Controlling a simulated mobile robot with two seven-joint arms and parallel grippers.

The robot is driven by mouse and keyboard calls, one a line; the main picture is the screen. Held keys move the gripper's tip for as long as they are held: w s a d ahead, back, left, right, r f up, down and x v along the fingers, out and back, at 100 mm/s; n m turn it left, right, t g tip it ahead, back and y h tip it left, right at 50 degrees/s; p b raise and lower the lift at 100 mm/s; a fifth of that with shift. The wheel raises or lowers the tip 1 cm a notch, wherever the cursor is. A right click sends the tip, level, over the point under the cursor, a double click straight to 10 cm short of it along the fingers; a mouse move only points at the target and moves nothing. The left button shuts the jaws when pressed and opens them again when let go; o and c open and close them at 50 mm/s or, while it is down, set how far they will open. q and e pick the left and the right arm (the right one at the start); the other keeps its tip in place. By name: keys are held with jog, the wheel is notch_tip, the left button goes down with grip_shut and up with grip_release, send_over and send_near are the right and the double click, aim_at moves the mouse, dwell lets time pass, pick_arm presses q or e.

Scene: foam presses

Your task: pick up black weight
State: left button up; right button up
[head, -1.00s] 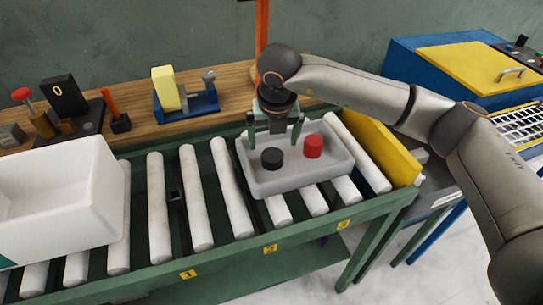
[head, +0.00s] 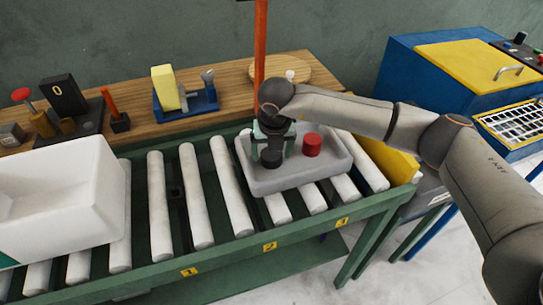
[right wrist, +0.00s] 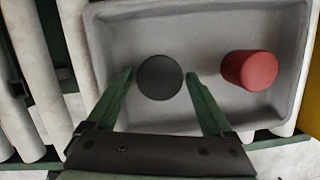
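The black weight (head: 272,159) is a short dark cylinder standing in the left part of a grey tray (head: 290,181). In the right wrist view the black weight (right wrist: 159,77) lies between the tips of my green fingers, with a gap on each side. My right gripper (head: 270,152) is open and reaches down over it from above; its fingers partly hide the weight in the head view. A red weight (head: 312,145) stands to the right in the same tray, and it also shows in the right wrist view (right wrist: 249,70). My left gripper is not in view.
The tray rests on a roller conveyor with white rollers (head: 196,200) and a green frame. A big white bin (head: 60,195) stands at the left. A yellow plate (head: 400,165) is right of the tray. An orange post (head: 261,45) rises behind my right gripper.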

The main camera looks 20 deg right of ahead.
grip_shut()
dwell(0.5)
jog(key=shift+r, duration=0.15)
